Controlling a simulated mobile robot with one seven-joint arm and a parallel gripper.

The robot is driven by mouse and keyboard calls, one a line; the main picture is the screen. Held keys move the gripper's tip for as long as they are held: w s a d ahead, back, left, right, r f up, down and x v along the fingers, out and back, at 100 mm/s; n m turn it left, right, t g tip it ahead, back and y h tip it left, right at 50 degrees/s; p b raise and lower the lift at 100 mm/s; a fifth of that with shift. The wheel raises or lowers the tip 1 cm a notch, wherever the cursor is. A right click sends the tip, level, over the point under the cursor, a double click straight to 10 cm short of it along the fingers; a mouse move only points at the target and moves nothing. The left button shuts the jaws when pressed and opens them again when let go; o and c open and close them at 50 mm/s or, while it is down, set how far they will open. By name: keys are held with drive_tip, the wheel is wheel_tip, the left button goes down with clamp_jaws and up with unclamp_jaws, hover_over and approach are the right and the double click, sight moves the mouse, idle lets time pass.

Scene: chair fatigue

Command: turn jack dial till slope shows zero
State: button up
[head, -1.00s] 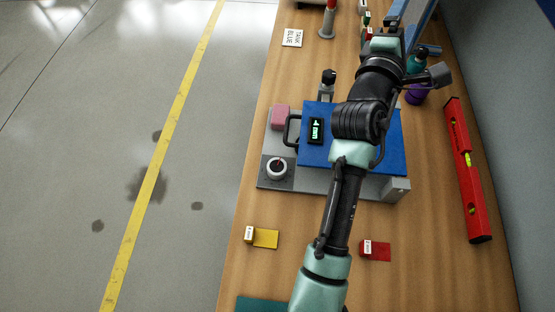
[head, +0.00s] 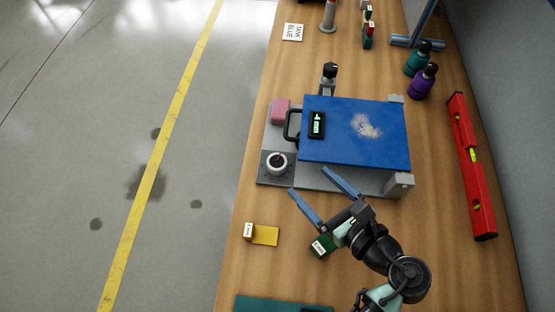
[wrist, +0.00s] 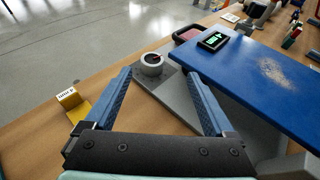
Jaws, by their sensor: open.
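The jack dial (head: 276,163) is a round white-rimmed knob with a dark centre and a red mark, on the dark plate at the near left corner of the grey base. It also shows in the wrist view (wrist: 151,62), beyond my fingertips. The slope display (head: 317,125) is a small black box with green characters on the blue plate (head: 350,148); it reads about "4 mm", too small to be sure. My gripper (head: 307,179) is open and empty, its blue fingers spread on the near side of the base, apart from the dial. Nothing hides the dial.
A red spirit level (head: 470,165) lies at the right. A pink block (head: 280,111) sits on the base behind the dial. A yellow card holder (head: 264,235) and a green block (head: 322,245) are near my gripper. Purple (head: 422,83) and teal (head: 417,60) bottles stand at the back right.

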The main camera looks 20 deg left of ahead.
sight(280, 166)
drive_tip(key=shift+s+f+g, duration=0.3)
drive_tip(key=shift+s+f, duration=0.2)
drive_tip(key=shift+f, duration=0.15)
drive_tip(key=shift+a+f, duration=0.15)
drive_tip(key=p+x, duration=0.1)
drive_tip(key=x, duration=1.1)
drive_tip(key=shift+w+a+f+p, duration=0.1)
drive_tip(key=shift+a+f+p, duration=0.1)
drive_tip(key=shift+p, duration=0.2)
drive_tip(key=c, duration=1.4)
